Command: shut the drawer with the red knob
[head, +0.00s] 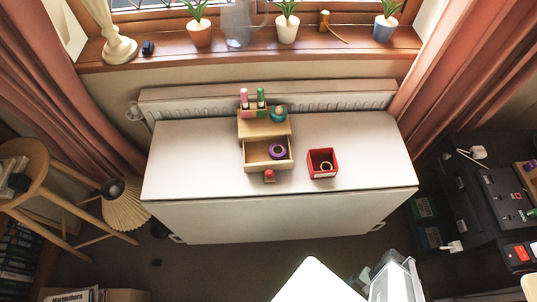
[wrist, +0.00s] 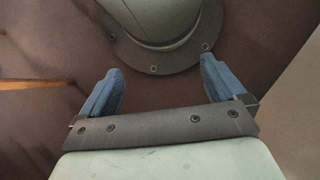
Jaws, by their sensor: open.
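A small wooden drawer unit (head: 264,128) stands on the white desk top, towards the back. Its drawer (head: 262,165) is pulled out towards the front, with a red knob (head: 269,175) on its front. A purple ring (head: 277,152), like a tape roll, lies in the drawer. My gripper (wrist: 161,66) shows in the wrist view with its two blue fingers wide apart and nothing between them. The wrist view shows no drawer or knob. In the head view the fingers cannot be made out; pale parts of my body show at the bottom edge, well in front of the desk.
A pink bottle (head: 244,97), a green bottle (head: 260,97) and a teal pot (head: 279,114) stand on or behind the unit. A red box (head: 322,163) holding a ring stands right of the drawer. The white desk (head: 185,160) is otherwise clear. A radiator (head: 185,107) stands behind.

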